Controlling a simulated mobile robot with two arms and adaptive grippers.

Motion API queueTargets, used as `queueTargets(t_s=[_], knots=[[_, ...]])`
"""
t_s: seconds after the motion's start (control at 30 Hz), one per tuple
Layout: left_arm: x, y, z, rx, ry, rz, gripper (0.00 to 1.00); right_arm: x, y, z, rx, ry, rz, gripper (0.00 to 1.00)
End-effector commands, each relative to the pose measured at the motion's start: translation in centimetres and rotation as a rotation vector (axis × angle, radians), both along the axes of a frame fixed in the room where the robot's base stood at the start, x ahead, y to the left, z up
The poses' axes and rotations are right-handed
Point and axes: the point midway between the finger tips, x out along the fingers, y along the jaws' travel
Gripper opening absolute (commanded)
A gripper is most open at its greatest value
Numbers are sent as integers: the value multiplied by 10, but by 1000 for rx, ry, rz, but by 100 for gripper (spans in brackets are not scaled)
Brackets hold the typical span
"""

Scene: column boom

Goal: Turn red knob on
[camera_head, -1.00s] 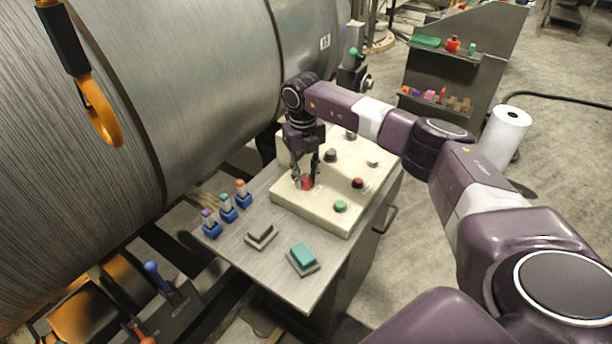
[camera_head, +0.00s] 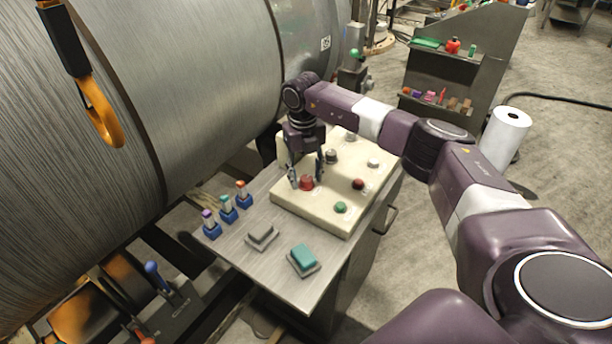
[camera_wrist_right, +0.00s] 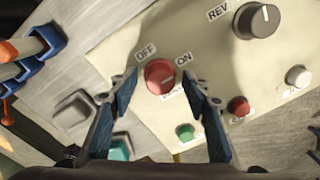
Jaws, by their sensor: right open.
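The red knob (camera_head: 306,182) sits on the cream control panel (camera_head: 325,208), near its left edge. In the right wrist view the red knob (camera_wrist_right: 160,76) lies between OFF and ON labels, and a pale line on it points toward the lower right, below the ON label. My right gripper (camera_head: 306,184) is open above the panel, with its fingers on either side of the knob. In the right wrist view the fingers of my right gripper (camera_wrist_right: 163,88) stand apart, with visible gaps to the knob. My left gripper is not in view.
Near the red knob are a grey REV knob (camera_wrist_right: 257,20), a dark red button (camera_wrist_right: 238,106), a white button (camera_wrist_right: 298,75) and a green button (camera_wrist_right: 185,131). A large metal drum (camera_head: 220,80) stands behind.

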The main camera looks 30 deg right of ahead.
Motion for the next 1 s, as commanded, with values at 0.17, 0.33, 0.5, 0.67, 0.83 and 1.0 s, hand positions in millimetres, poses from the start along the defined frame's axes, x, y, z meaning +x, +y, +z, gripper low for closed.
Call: queueTargets(t_s=[0.17,0.33,0.5,0.67,0.83,1.0], knots=[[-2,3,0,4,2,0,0,0,0,4,0,1,1,44],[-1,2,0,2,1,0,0,1,1,29,0,-3,1,44],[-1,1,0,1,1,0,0,2,2,67,1,-4,0,44],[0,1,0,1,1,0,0,2,3,97,0,-3,0,44],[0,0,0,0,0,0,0,1,4,115,1,-1,0,44],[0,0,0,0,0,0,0,1,4,120,0,1,0,44]])
